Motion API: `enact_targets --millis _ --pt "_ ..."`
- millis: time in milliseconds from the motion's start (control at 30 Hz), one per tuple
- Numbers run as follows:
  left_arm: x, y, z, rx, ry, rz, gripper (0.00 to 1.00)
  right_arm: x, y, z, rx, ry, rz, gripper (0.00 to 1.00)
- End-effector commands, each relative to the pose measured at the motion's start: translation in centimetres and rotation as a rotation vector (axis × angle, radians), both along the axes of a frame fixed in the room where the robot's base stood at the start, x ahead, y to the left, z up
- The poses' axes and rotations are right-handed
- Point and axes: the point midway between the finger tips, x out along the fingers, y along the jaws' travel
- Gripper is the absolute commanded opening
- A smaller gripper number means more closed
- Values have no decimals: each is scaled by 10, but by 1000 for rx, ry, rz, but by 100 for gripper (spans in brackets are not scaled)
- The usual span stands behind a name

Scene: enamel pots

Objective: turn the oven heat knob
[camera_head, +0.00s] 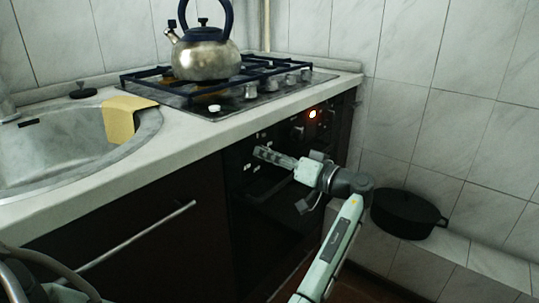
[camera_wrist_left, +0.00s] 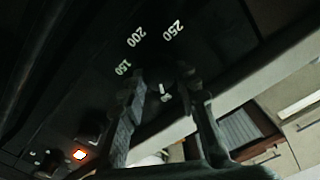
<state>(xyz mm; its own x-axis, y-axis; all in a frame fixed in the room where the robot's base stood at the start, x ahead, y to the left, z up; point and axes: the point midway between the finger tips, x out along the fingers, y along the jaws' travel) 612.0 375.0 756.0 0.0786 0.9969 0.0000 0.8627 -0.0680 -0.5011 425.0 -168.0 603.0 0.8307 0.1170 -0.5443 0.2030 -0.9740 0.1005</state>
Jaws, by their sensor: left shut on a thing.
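The oven heat knob (camera_wrist_left: 163,90) is dark with a small white mark, on the black oven panel between the fingertips in the left wrist view. White numbers 150, 200 and 250 are printed around it. My left gripper (camera_head: 262,153) reaches the oven's front panel from the right in the head view, and its fingers hide the knob there. In the left wrist view the fingers of my left gripper (camera_wrist_left: 161,92) are on either side of the knob, shut on it. My right gripper is not in view.
A kettle (camera_head: 207,58) stands on the gas hob (camera_head: 150,86) above the oven. A lit orange lamp (camera_head: 312,114) and another knob (camera_head: 297,133) are farther along the panel. A dark pot (camera_head: 405,213) sits at the right.

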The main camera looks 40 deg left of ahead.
Motion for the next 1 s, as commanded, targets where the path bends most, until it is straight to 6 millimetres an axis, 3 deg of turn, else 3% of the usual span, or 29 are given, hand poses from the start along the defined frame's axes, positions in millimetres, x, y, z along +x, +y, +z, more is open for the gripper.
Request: enact_targets --millis 233,267,400,767,1000 --pt "0 0 -1 -1 1 1 2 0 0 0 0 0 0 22" --pt "0 0 -1 -1 1 1 33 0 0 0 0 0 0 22" --pt "0 0 -1 -1 0 1 50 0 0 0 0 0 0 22" --pt "0 -5 0 -1 -1 -2 50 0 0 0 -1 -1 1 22" --pt "-3 -45 -1 -3 1 -3 50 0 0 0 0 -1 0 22"
